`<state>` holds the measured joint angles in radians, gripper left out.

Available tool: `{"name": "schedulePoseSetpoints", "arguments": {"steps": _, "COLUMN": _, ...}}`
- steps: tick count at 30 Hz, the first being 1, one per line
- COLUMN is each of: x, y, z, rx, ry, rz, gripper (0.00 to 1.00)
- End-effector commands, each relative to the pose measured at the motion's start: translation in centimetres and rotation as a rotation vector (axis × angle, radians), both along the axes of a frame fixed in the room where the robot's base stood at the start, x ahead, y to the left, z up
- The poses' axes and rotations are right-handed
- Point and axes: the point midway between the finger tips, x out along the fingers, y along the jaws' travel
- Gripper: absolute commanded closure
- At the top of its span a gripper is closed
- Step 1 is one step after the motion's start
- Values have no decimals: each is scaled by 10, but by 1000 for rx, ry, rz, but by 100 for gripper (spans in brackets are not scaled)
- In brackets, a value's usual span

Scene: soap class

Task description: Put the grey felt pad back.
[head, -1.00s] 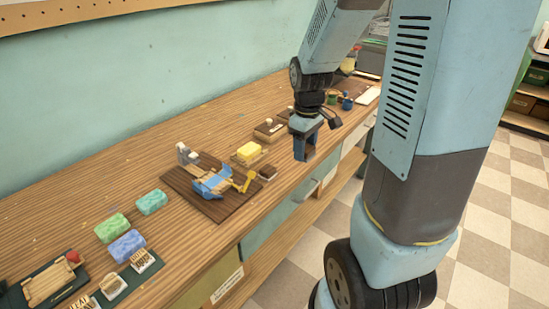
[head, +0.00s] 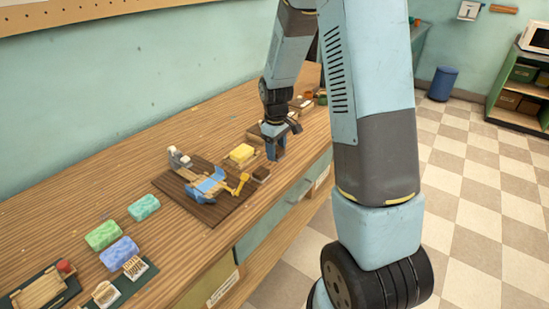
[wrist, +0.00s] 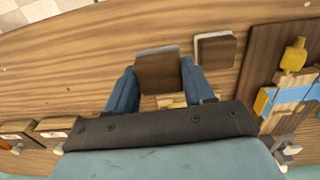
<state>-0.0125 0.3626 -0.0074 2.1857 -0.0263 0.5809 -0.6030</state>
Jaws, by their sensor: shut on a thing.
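My gripper (wrist: 163,85) has its two blue fingers shut on a small brown block with a pale grey layer along its far edge, which looks like the grey felt pad (wrist: 158,72). The held piece is above the wooden worktop in the wrist view. A similar brown block with a pale edge (wrist: 216,50) lies just right of it there. In the head view my gripper (head: 277,150) is near the counter's front edge, right of a yellow block on a wooden base (head: 241,153) and beyond a small brown block (head: 261,174). The held piece is too small to make out there.
A dark wooden board (head: 207,214) with a blue-and-wood tool on it lies to the left. Green and blue soaps (head: 103,235) and dark trays are nearer. The wall is behind the counter; drawers and tiled floor are in front.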

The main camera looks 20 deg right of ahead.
Motion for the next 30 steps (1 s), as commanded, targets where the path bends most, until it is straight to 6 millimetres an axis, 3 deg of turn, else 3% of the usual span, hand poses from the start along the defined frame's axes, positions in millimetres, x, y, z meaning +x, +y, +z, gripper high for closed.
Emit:
{"name": "schedulePoseSetpoints", "arguments": {"steps": 10, "x": 13, "y": 1, "z": -16, "rx": 0, "ry": 0, "rz": -1, "gripper": 81}}
{"name": "schedulePoseSetpoints", "arguments": {"steps": 17, "x": 13, "y": 1, "z": -44, "rx": 0, "ry": 0, "rz": -2, "gripper": 81}}
{"name": "schedulePoseSetpoints", "arguments": {"steps": 27, "x": 13, "y": 1, "z": -47, "rx": 0, "ry": -1, "rz": -2, "gripper": 81}}
{"name": "schedulePoseSetpoints", "arguments": {"steps": 28, "x": 13, "y": 1, "z": -47, "rx": 0, "ry": -1, "rz": -1, "gripper": 45}}
{"name": "schedulePoseSetpoints", "arguments": {"steps": 30, "x": 13, "y": 1, "z": -46, "rx": 0, "ry": -1, "rz": -2, "gripper": 38}}
